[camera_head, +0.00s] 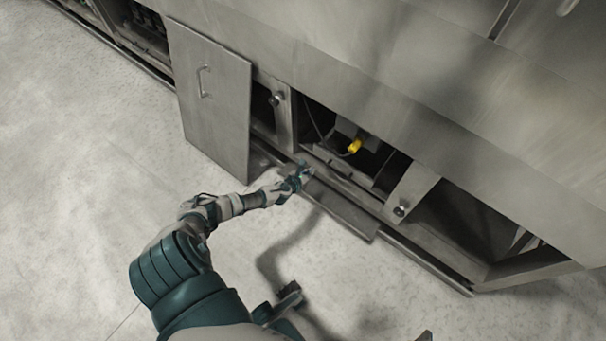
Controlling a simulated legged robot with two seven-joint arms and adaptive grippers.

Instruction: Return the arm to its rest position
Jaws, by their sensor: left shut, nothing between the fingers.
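My left arm reaches up from the bottom of the head view. Its gripper (304,172) is shut and empty, in front of the open lower bay of the steel washer (400,85). It is close to the bay's lower ledge; I cannot tell whether it touches it. A yellow connector (354,146) on a dark cable shows inside the bay, up and right of the gripper and apart from it.
A steel panel with a handle (213,95) stands against the washer, left of the gripper. A flat steel panel (340,208) lies low below the bay. More open bays are at the right and far left. The pale floor (75,190) at the left is clear.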

